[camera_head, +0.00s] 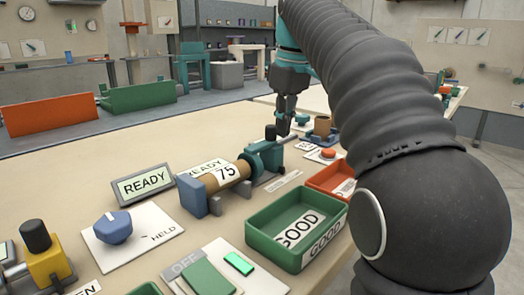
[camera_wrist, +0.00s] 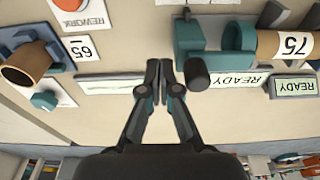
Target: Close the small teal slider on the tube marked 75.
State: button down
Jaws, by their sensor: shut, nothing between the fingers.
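The brown tube marked 75 (camera_head: 228,174) lies on its side between a blue-grey end block (camera_head: 194,197) and a teal slider (camera_head: 264,158) with a dark knob (camera_head: 270,132) on top. The wrist view also shows the tube (camera_wrist: 272,43), the teal slider block (camera_wrist: 188,36) and its knob (camera_wrist: 197,74). A teal ring (camera_wrist: 238,38) stands at the tube's end there, with a gap to the block. My gripper (camera_wrist: 159,66) is shut and empty, fingertips just left of the knob in the wrist view. In the head view my gripper (camera_head: 284,126) is just behind the knob.
A READY sign (camera_head: 143,185) stands left of the tube. A green GOOD tray (camera_head: 262,229) and an orange tray (camera_head: 322,178) lie in front and right. A tube station marked 65 (camera_wrist: 26,68) is at left in the wrist view.

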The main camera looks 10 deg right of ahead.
aim_at(272, 126)
jog(key=shift+s+a, duration=0.55)
jog(key=shift+a, duration=0.2)
jog(key=shift+s+a, duration=0.55)
jog(key=shift+a, duration=0.2)
dwell(0.8)
jog(key=shift+w+d, duration=0.35)
jog(key=shift+d, duration=0.15)
dwell(1.1)
jog(key=shift+r+p, duration=0.15)
jog(key=shift+p, duration=0.2)
notch_tip(272, 126, up, 5)
jog(key=p, duration=0.5)
jog(key=shift+r, duration=0.85)
